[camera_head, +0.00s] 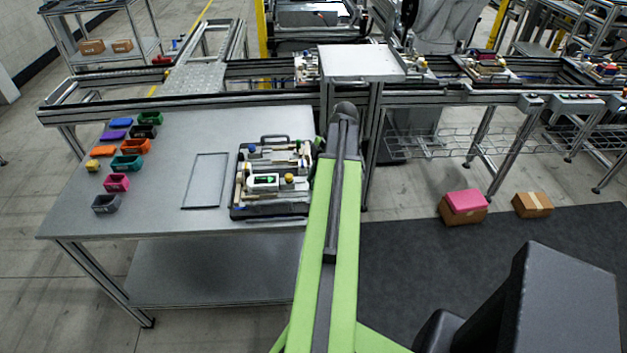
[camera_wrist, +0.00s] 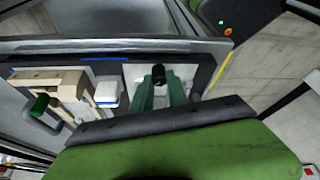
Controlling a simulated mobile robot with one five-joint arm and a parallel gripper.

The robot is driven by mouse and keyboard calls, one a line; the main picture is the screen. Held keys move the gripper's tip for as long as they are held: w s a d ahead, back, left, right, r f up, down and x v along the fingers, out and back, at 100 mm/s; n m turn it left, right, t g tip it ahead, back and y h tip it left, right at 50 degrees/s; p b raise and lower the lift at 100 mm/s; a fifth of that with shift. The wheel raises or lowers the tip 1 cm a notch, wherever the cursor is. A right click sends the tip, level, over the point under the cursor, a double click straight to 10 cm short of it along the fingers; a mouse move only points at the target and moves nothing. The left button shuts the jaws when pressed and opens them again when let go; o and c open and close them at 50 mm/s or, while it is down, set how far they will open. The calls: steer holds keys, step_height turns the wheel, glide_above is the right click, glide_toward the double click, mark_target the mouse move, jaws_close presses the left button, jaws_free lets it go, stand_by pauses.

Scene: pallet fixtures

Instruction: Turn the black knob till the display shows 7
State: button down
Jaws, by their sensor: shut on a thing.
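The black knob (camera_wrist: 159,71) shows in the wrist view, standing on a light plate in the pallet fixture. My gripper (camera_wrist: 160,82) has its two green fingers closed around the knob, one on each side. In the head view my arm hides the knob and my gripper. A small white unit with a dark face and green marks, apparently the display (camera_head: 264,180), sits in the dark pallet tray (camera_head: 238,212). Its marks are too small to read. No display reading shows in the wrist view.
A wooden block (camera_wrist: 45,86), a green handle (camera_wrist: 40,104) and a white-and-blue box (camera_wrist: 107,94) stand left of the knob in the wrist view. Several coloured bins (camera_head: 117,182) line the left of the grey table (camera_head: 185,135). An empty frame (camera_head: 205,181) lies beside the tray.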

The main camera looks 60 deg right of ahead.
steer(key=shift+a, duration=0.3)
steer(key=shift+d, duration=0.25)
steer(key=shift+s+m, duration=0.1)
steer(key=shift+m, duration=0.4)
steer(key=m, duration=0.2)
steer(key=m+t+h, duration=0.1)
steer(key=shift+a+m+h, duration=0.15)
steer(key=shift+m+h, duration=0.15)
steer(key=shift+m, duration=0.1)
steer(key=m+h, duration=0.1)
steer(key=m, duration=0.1)
steer(key=m+h, duration=0.1)
steer(key=m, duration=0.2)
steer(key=shift+t, duration=0.3)
steer(key=shift+m, duration=0.4)
steer(key=c, duration=1.3)
jaws_free()
